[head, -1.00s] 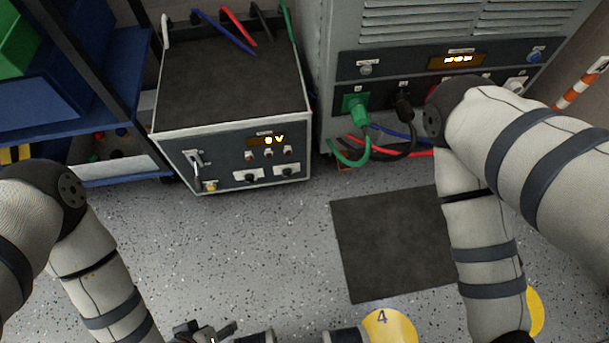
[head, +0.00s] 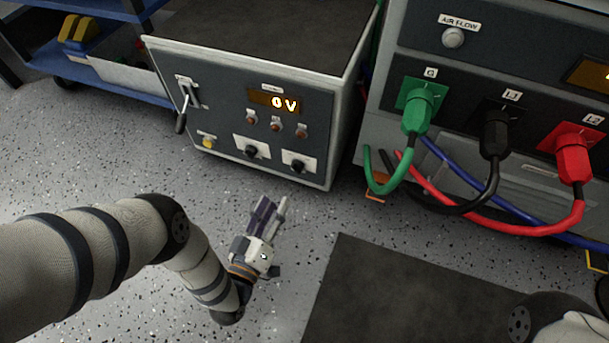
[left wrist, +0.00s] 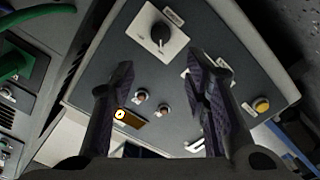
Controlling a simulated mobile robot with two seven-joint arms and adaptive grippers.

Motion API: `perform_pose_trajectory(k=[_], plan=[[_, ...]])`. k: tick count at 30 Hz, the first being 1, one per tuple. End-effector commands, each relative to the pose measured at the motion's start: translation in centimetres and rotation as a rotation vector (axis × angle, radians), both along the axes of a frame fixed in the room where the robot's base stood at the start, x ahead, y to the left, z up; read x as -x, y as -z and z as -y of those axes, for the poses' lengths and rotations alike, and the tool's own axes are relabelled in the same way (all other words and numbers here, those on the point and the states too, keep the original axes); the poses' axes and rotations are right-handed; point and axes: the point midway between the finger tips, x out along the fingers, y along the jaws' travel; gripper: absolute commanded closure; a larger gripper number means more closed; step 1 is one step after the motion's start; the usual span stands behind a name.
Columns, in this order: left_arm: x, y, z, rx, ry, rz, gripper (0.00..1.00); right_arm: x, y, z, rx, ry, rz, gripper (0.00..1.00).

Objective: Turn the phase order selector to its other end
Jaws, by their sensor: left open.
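The grey test cabinet's front panel (head: 215,105) has two black rotary knobs on white plates, a left knob (head: 251,151) and a right knob (head: 298,166). Their labels are too small to read, so I cannot tell which is the phase order selector. My left gripper (head: 274,206) is open and empty, in front of and below the knobs, apart from the panel. In the left wrist view the panel appears upside down between the open fingers (left wrist: 160,72). The right knob (left wrist: 160,35) shows clearly there; a finger partly hides the other. My right gripper is out of view.
The panel also has a lever (head: 183,108), a yellow button (head: 207,142), several small buttons and a display (head: 275,101) reading 0 V. A larger cabinet with green, black and red plugs (head: 572,160) stands to the right, cables hanging. Floor in front is clear, with a dark mat (head: 400,295).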

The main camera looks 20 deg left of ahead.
Motion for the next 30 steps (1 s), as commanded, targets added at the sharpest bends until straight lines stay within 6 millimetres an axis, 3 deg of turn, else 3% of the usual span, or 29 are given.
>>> perform_pose_trajectory(k=[6,12,17,24,30], plan=[[-5.6,0.1,0.2,-0.001,-0.001,0.003,0.58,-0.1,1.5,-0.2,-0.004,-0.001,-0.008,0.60],[-9.7,0.0,0.3,-0.001,0.000,0.000,0.58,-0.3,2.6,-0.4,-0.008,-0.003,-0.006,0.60],[-10.9,-0.1,0.4,-0.001,0.000,-0.003,0.58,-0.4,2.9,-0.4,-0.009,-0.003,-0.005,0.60],[-11.0,-0.1,0.4,-0.001,0.000,-0.004,0.58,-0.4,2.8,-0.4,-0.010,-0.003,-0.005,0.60],[-11.0,-0.1,0.4,-0.001,0.000,-0.004,1.00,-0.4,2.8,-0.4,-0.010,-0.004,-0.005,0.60]])
